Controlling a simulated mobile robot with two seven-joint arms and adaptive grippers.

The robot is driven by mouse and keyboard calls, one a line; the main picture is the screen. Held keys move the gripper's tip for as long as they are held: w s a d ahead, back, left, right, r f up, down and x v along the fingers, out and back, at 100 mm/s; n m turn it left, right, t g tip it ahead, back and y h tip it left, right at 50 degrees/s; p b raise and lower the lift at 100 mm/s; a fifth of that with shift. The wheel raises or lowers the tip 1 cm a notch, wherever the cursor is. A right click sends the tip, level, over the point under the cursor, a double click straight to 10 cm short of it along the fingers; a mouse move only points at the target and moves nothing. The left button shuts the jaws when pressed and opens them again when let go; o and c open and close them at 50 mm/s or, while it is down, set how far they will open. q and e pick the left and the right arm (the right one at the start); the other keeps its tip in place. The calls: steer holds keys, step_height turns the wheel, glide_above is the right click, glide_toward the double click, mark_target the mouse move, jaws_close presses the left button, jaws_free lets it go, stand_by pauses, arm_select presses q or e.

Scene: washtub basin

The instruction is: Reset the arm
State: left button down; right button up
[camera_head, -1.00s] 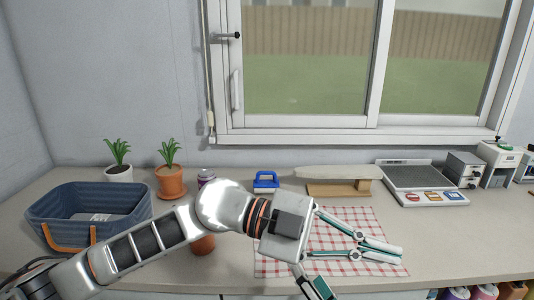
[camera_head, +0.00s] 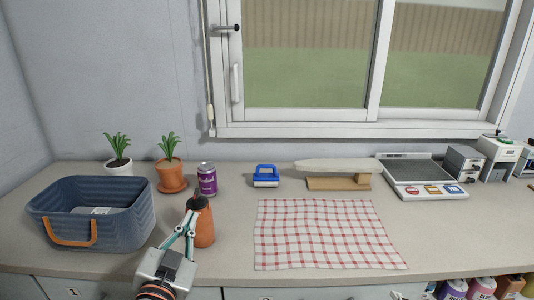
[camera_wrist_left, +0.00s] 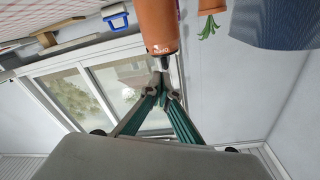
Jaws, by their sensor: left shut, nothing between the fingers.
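My left gripper (camera_head: 192,211) is at the left-centre of the counter in the head view, pointing toward the window. Its fingers are shut with nothing between them. They overlap the orange bottle (camera_head: 205,228) in the picture; I cannot tell if they touch it. In the left wrist view the shut fingertips (camera_wrist_left: 162,78) are by the dark nozzle of the bottle (camera_wrist_left: 156,28). My right gripper is not in view.
A blue basket (camera_head: 140,212) stands at the left, near potted plants and a purple can (camera_head: 207,180). A blue-handled brush (camera_head: 266,176) and an ironing board (camera_head: 335,165) are behind the checked cloth (camera_head: 325,235), which is clear.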

arm_select(q)
steer(key=s+a+f+m+g+y, duration=0.1)
steer(key=s+a+f+g+y, duration=0.2)
steer(key=s+a+f+g, duration=0.55)
steer(key=s+a+f+g+y, duration=0.3)
steer(key=s+a+f, duration=0.7)
steer(key=s+f, duration=0.4)
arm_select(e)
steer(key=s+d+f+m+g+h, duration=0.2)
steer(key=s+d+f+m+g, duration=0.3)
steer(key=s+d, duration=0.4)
arm_select(q)
steer(key=w+d+f+n+t+h, duration=0.2)
steer(key=d+f+h, duration=0.5)
steer(key=d+f, duration=0.8)
steer(key=shift+d+t+h, duration=0.3)
steer(key=shift+d+t, duration=0.15)
steer(key=shift+t, duration=0.4)
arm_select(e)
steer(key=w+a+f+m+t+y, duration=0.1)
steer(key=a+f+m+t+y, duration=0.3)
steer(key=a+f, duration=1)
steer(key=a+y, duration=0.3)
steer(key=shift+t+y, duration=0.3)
arm_select(q)
steer(key=shift+a, duration=0.1)
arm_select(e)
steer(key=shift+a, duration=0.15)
